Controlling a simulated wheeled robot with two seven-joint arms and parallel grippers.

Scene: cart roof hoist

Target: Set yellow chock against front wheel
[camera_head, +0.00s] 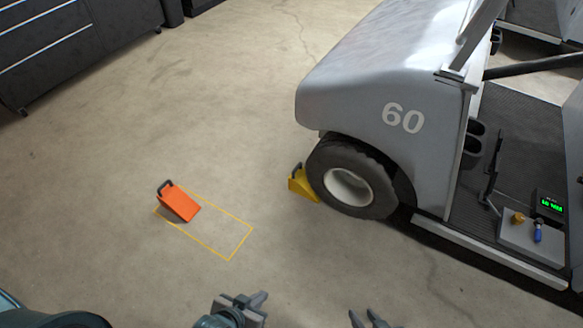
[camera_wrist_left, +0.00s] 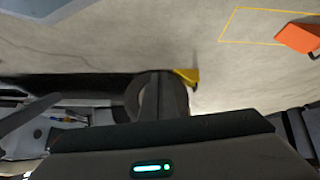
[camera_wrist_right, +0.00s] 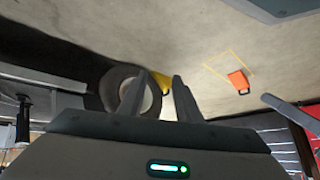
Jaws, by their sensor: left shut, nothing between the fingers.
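The yellow chock (camera_head: 303,186), with a dark handle, sits on the floor at the left side of the cart's front wheel (camera_head: 349,187). It looks to be against the tyre, but I cannot tell if they touch. The chock also shows in the left wrist view (camera_wrist_left: 188,75) and, partly hidden by a finger, in the right wrist view (camera_wrist_right: 163,82). My left gripper (camera_head: 257,299) is shut and empty, well short of the chock. My right gripper (camera_head: 366,316) is open and empty at the bottom edge, nearer to me than the wheel.
An orange chock (camera_head: 178,203) stands at the far-left end of a yellow floor outline (camera_head: 229,259). The grey cart (camera_head: 400,75) marked 60 fills the right side. A dark drawer cabinet (camera_head: 75,45) is at the upper left. The floor between is clear.

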